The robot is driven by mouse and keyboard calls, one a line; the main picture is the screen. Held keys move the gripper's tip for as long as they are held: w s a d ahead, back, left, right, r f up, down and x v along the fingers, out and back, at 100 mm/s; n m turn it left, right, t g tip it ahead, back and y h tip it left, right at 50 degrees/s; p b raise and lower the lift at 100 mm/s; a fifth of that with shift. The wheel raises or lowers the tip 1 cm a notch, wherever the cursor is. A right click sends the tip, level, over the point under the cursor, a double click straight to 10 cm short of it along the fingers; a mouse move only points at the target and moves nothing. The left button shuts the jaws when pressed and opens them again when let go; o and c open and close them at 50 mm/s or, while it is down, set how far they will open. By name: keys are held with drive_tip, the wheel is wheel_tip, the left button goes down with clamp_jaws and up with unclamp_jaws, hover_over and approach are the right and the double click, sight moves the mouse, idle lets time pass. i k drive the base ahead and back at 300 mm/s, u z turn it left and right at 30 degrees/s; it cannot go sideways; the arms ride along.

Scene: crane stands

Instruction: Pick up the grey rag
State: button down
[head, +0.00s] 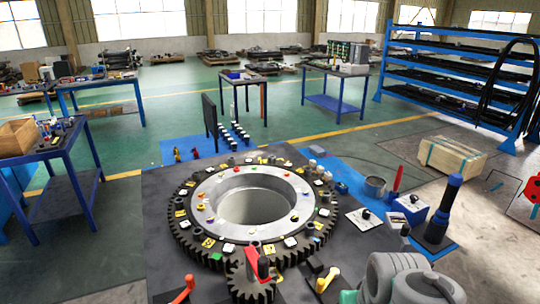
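I cannot make out a grey rag for certain in the head view. A large toothed ring gear (183,240) lies on a dark mat in the middle, with many small parts and tags spread on its top face and an open hole at its centre. My gripper cannot be made out in this view. Rounded grey shapes at the bottom right edge look like part of my own arm, and they hide what lies behind them.
A small gear (250,284) with a red-and-black part stands in front of the ring. A black post with a blue band (444,208) stands at right, near a wooden crate (451,157). Blue-framed tables (66,144) and a blue rack (450,62) stand farther back. Green floor lies between.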

sight(316, 151)
drive_tip(key=z, duration=1.85)
drive_tip(key=i, duration=3)
drive_tip(key=u, duration=2.5)
drive_tip(key=i, duration=4.05)
drive_tip(key=z, duration=0.05)
